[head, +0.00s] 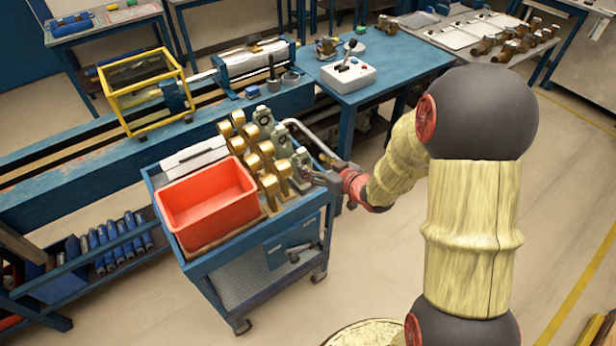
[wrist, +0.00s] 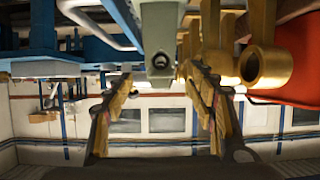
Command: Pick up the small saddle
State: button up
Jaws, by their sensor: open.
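Several grey-green saddle-like pieces (head: 281,141) stand in a row on the blue cart, beside a row of brass ones (head: 268,187). I cannot tell by name which is the small saddle. My gripper (head: 322,178) is at the cart's right edge, close to the nearest grey piece (head: 300,166). In the wrist view my gripper (wrist: 162,82) is open, with its fingers apart and nothing held. A grey piece with a round hole (wrist: 163,50) shows straight ahead, in line with the gap. Brass pieces (wrist: 264,62) are to its right. Contact cannot be told.
An orange-red bin (head: 207,205) sits on the cart (head: 255,240) left of the pieces. A bent grey tube (head: 310,137) runs just behind the grey row. A blue bench (head: 390,70) with a white control box (head: 348,76) stands behind.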

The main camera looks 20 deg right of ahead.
aim_at(304, 161)
jog(key=shift+w+a+f+y+b, duration=0.3)
jog(key=shift+w+a+f, duration=0.3)
jog(key=shift+w+f, duration=0.15)
jog(key=x, duration=0.1)
jog(key=b+x, duration=0.1)
jog(key=x, duration=0.2)
jog(key=shift+w+d+f+b, duration=0.15)
jog(key=shift+w+d+b, duration=0.1)
jog(key=shift+w+b, duration=0.1)
jog(key=shift+w+a+f, duration=0.1)
jog(key=shift+w+a, duration=0.1)
jog(key=shift+w, duration=0.25)
jog(key=shift+c, duration=0.7)
grip_shut()
